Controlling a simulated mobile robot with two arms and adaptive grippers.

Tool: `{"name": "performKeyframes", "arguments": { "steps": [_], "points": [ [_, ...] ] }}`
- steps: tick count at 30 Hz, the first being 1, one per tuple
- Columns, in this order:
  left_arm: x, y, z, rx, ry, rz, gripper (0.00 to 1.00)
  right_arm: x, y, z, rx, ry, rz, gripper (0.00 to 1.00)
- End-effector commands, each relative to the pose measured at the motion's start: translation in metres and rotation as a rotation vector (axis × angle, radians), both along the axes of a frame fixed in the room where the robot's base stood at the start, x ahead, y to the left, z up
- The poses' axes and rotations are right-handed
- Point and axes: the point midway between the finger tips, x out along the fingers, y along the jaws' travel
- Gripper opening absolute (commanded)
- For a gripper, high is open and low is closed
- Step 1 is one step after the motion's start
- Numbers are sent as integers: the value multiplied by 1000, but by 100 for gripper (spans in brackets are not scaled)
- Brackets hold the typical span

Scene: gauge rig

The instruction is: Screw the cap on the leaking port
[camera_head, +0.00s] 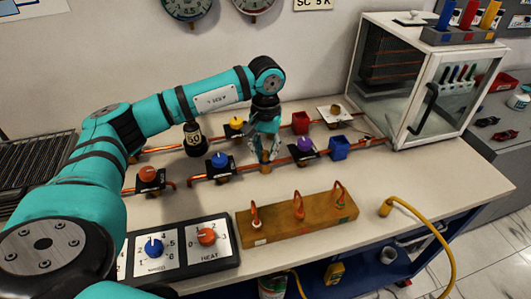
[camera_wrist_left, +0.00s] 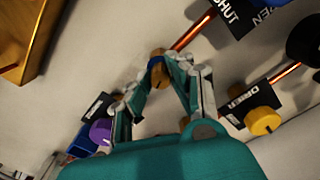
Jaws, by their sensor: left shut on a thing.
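My left gripper (camera_head: 266,157) reaches down over the pipes on the bench, its fingers closed around a small part. In the left wrist view the fingertips (camera_wrist_left: 171,72) meet at a round brass-coloured piece with a blue band (camera_wrist_left: 157,68). It lies in line with the end of a copper pipe (camera_wrist_left: 193,33). I cannot tell which part is cap and which is port, or whether they are threaded together. My right gripper is not in view.
A blue-knob valve (camera_head: 219,161) stands left of the gripper, a purple-knob valve (camera_head: 304,146) right, and a yellow-knob valve (camera_head: 236,123) behind. A wooden block (camera_head: 275,226) with copper hooks lies in front. A glass cabinet (camera_head: 410,85) stands at the back right.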

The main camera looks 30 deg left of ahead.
Motion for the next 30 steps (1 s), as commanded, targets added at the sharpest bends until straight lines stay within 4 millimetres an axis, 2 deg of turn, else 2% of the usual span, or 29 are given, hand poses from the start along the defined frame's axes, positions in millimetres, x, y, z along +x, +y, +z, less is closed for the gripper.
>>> {"name": "performKeyframes", "arguments": {
  "steps": [4,14,30],
  "points": [
    [0,1,0,2,-2,-107,0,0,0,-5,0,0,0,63],
    [0,1,1,1,-1,-129,0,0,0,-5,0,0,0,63],
    [1,1,1,2,-2,-364,0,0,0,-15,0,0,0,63]
  ]
}}
